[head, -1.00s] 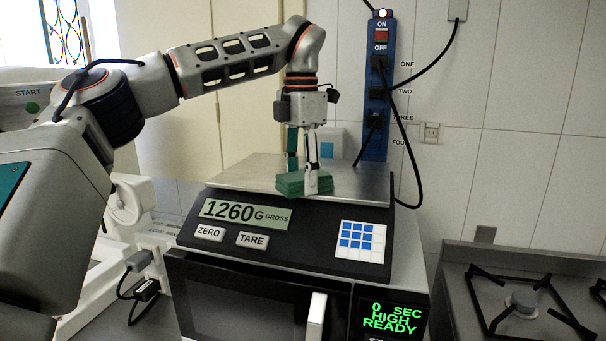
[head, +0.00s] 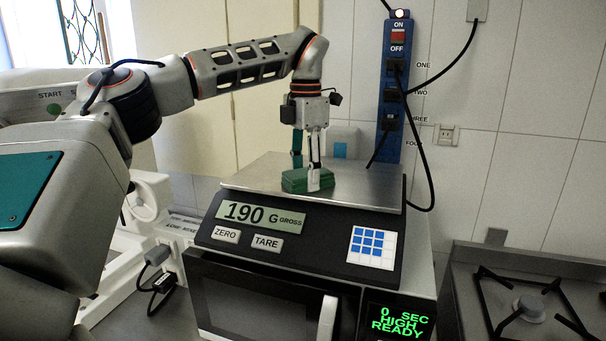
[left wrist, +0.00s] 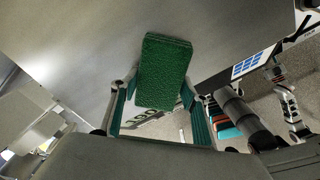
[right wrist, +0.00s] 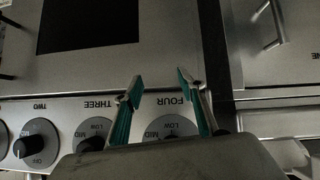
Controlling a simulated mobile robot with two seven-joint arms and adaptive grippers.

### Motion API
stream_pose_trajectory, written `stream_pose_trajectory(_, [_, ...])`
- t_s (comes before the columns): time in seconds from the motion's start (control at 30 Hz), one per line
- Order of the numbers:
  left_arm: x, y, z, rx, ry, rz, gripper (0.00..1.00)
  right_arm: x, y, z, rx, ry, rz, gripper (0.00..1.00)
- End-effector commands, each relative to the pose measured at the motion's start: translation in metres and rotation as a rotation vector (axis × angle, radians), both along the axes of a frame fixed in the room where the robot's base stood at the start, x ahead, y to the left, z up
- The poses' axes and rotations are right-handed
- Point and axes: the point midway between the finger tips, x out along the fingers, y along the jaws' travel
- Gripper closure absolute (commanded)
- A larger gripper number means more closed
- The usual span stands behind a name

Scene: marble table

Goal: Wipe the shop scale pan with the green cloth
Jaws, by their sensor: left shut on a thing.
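The green cloth (head: 292,183), a thick folded pad, is at the front middle of the shop scale's bare metal pan (head: 365,187). My left gripper (head: 305,170) points down and is shut on the cloth; the left wrist view also shows the cloth (left wrist: 163,65) between the fingers, over the grey pan (left wrist: 75,50). I cannot tell how firmly it touches the pan. The scale display (head: 255,214) reads 190 G gross. My right gripper (right wrist: 160,82) is open and empty in the right wrist view, and is out of the head view.
The scale stands on a microwave (head: 270,300) with a silver door handle. A blue power strip (head: 395,90) with black cables hangs behind the pan. A gas hob (head: 530,300) is at the right. In the right wrist view, labelled knobs (right wrist: 95,135) lie beyond the fingers.

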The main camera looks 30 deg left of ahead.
Motion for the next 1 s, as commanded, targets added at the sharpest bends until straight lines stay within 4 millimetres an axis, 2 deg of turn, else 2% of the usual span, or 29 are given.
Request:
stream_pose_trajectory(0.17, [0.006,0.001,0.0,-0.001,-0.001,-0.001,0.72,0.0,0.0,0.0,0.0,0.001,0.0,0.6])
stream_pose_trajectory(0.5, [0.031,0.007,-0.002,0.001,-0.002,0.0,0.72,0.0,-0.002,-0.001,-0.006,0.001,0.005,0.6])
stream_pose_trajectory(0.77, [0.039,0.009,-0.003,0.001,-0.001,-0.001,0.72,-0.001,-0.005,-0.001,-0.013,0.001,0.01,0.6])
stream_pose_trajectory(1.0, [0.057,0.014,-0.002,0.001,0.0,0.0,0.72,0.0,-0.004,-0.001,-0.01,0.0,0.007,0.6])
